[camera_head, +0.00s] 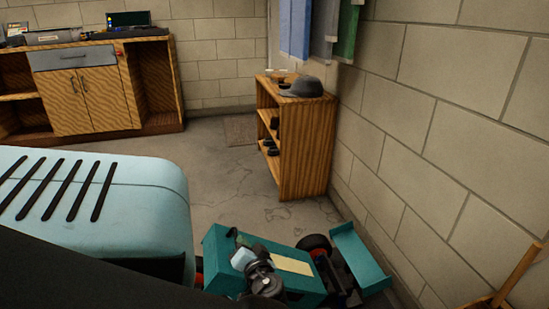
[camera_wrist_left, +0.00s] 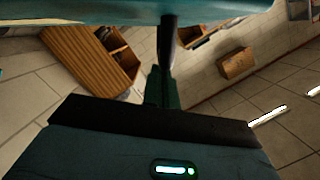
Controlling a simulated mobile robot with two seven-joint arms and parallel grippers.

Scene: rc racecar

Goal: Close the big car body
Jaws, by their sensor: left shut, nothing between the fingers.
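A large pale-blue car body (camera_head: 140,200) with black slots fills the lower left of the head view, with a dark area below its edge. My left gripper (camera_wrist_left: 167,35) shows in the left wrist view as dark fingers, shut and empty. Their tips reach a teal-blue surface (camera_wrist_left: 90,17) across the top of that view; I cannot tell whether they touch it. In the head view I cannot make out the left fingers clearly. My right gripper is not in view.
A teal racecar (camera_head: 218,270) with a rear wing (camera_head: 358,258) and a wheel (camera_head: 315,243) is at the bottom centre. A wooden shelf (camera_head: 310,140) with a grey cap (camera_head: 305,87) stands by the right wall. A workbench (camera_head: 105,95) stands behind.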

